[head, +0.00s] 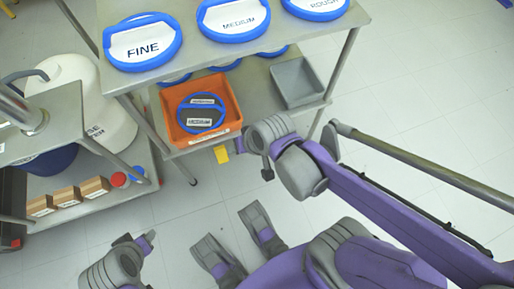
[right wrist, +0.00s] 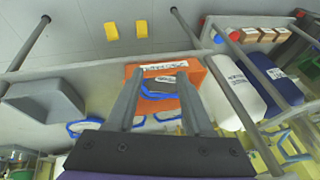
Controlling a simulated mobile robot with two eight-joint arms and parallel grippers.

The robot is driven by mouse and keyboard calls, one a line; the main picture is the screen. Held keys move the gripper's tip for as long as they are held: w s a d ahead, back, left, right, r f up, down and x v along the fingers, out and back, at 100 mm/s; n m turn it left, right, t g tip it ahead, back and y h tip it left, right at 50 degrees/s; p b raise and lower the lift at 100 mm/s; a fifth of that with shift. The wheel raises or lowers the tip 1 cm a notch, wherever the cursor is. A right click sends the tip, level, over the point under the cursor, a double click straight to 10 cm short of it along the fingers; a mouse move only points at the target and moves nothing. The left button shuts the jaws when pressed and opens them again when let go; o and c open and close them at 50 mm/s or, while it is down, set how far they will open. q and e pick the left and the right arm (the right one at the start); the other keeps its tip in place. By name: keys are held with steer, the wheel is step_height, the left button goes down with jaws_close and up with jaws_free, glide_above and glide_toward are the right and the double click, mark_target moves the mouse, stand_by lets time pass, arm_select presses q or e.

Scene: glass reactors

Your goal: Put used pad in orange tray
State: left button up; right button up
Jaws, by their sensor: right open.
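The orange tray (head: 232,104) stands on the lower shelf of the rack at upper centre in the head view. A dark round pad with a blue rim and a white label reading MEDIUM (head: 201,113) lies inside it. The right wrist view also shows the orange tray (right wrist: 194,97) and the pad (right wrist: 157,85) behind the fingers. My right gripper (head: 231,224) is open and empty, apart from the tray, with its fingers pointing towards it; its fingers also show in the right wrist view (right wrist: 157,80). My left gripper is not seen, only a grey arm part at lower left.
A grey bin (head: 298,82) sits right of the tray. Blue-rimmed lids marked FINE (head: 142,42) and MEDIUM (head: 233,18) lie on the upper shelf, above the tray. A lower-left cart holds a white container (head: 85,84) and small boxes (head: 67,199). Bare floor lies between.

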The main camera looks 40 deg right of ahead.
steer(key=s+n, duration=0.1)
steer(key=s, duration=0.1)
steer(key=s+d+n+h, duration=0.1)
steer(key=s, duration=0.1)
steer(key=s+n, duration=0.1)
steer(key=n, duration=0.1)
steer(key=shift+s+d+r, duration=0.1)
steer(key=shift+s+d, duration=0.15)
steer(key=shift+s, duration=0.15)
steer(key=shift+r, duration=0.1)
